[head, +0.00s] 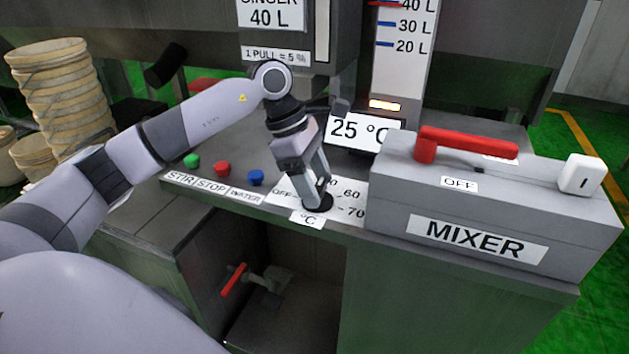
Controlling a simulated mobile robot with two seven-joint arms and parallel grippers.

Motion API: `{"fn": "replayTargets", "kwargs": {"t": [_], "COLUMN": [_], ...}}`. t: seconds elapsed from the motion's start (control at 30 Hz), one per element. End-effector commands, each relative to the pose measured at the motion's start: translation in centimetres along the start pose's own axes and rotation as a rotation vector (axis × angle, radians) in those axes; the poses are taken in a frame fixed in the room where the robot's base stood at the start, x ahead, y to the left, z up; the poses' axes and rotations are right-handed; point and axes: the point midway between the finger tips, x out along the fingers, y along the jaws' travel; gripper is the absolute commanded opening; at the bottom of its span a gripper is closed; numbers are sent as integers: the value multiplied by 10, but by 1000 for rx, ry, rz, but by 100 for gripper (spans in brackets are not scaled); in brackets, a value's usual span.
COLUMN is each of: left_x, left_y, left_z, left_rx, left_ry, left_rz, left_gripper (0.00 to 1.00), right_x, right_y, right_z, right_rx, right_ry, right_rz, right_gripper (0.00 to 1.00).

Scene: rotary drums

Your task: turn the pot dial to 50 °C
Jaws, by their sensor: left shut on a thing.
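The pot dial (316,203) is a black knob on a white scale plate (352,196) on the counter's front part. My left gripper (318,196) comes down on it from above and is shut on it, hiding most of the knob and part of the scale. "OFF", "60" and "70" can be read on the scale; the dial's pointer is hidden. A "°C" label (307,218) lies in front of the dial. A display behind it (362,131) reads "25 °C". My right gripper is not in view.
The grey MIXER box (489,254) with a red lever (465,146) and white switch (580,175) stands close right of the dial. Green (191,160), red (222,168) and blue (256,177) buttons lie to the left. A red-handled valve (234,279) sits below.

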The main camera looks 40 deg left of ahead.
Motion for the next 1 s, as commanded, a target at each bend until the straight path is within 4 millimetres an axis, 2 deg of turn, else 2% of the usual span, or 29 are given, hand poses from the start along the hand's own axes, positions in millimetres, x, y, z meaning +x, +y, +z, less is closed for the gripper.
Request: {"fn": "replayTargets", "kwargs": {"t": [0.67,0.7,0.77,0.8,1.0], "left_x": [-2,-2,-2,-2,-1], "left_y": [2,2,2,2,1], "left_z": [1,1,1,1,0], "left_rx": [64,64,64,64,63], "left_ry": [-1,-1,0,0,0], "left_rz": [-19,-19,-19,-20,-23], "left_gripper": [35,69,89,92,92], "right_x": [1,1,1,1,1], "right_y": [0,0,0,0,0], "right_z": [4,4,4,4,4], "right_rx": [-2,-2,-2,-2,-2], "right_ry": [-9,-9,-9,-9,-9], "right_rz": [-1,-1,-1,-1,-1], "right_gripper": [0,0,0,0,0]}}
